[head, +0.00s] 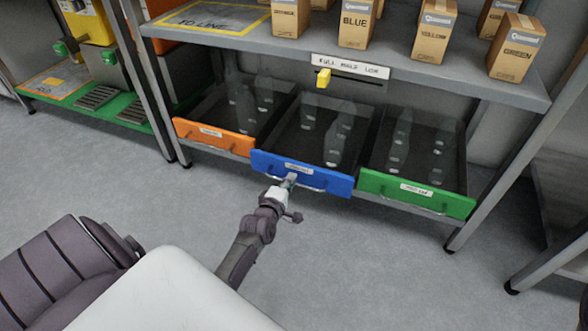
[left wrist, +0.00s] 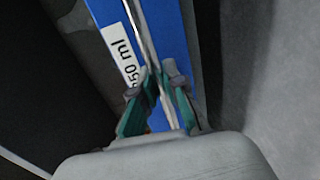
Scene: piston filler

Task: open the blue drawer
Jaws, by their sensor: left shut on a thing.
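The blue drawer (head: 334,183) is the middle of three drawers under the shelf. Its blue front sits slightly farther out than the orange and green fronts beside it. Clear bottles show inside it. My left gripper (head: 290,181) is shut on the thin metal handle bar of the blue front, near its middle. In the left wrist view, the green-padded fingers (left wrist: 160,95) close around the handle bar (left wrist: 148,45) in front of the blue face, beside a white label reading "50 ml". My right gripper is not in view.
The orange drawer (head: 212,138) is on the left and the green drawer (head: 417,194) on the right. Several cardboard boxes stand on the shelf (head: 400,72) above. A shelf leg (head: 478,224) stands at the right. The grey floor in front of the drawers is clear.

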